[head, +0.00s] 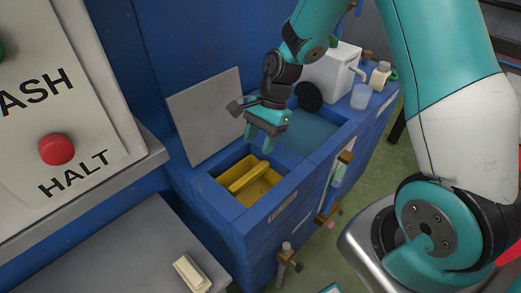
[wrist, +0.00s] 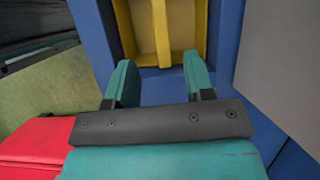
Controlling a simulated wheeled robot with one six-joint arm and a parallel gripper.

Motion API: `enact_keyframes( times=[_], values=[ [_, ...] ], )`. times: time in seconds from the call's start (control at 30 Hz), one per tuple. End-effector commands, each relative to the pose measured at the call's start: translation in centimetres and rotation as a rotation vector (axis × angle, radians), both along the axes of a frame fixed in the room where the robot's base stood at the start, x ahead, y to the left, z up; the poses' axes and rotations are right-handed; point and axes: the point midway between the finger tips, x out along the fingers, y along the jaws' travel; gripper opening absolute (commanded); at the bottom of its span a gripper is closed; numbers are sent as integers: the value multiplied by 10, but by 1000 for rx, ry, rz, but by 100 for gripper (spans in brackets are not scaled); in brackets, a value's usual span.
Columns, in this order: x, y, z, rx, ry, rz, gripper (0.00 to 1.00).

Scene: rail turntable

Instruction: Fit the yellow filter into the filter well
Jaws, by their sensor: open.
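The yellow filter (head: 262,190), a square piece with a raised bar across it, lies inside the square filter well (head: 222,196) in the blue bench. I cannot tell whether it sits fully down. My gripper (head: 258,145) is open and empty, above and just behind the well's far edge. In the wrist view, the filter (wrist: 188,28) and its bar show at the top, beyond the spread teal fingers of my gripper (wrist: 158,64). The fingers are apart from the bar.
A grey lid (head: 204,118) stands raised behind the well. A white container (head: 331,72) and a pale cup (head: 361,97) stand farther back. A panel with a red HALT button (head: 57,149) is at left. A cream block (head: 192,273) lies on a grey surface in front.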

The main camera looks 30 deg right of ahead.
Motion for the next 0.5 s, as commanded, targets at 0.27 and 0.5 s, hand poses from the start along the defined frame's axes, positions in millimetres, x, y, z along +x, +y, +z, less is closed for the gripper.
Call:
enact_keyframes(
  times=[0.27, 0.5],
  values=[
    [-63, 55, 112, 53, -323, 694, 49],
    [-156, 82, 176, 90, -617, 1383, 49]
  ],
)
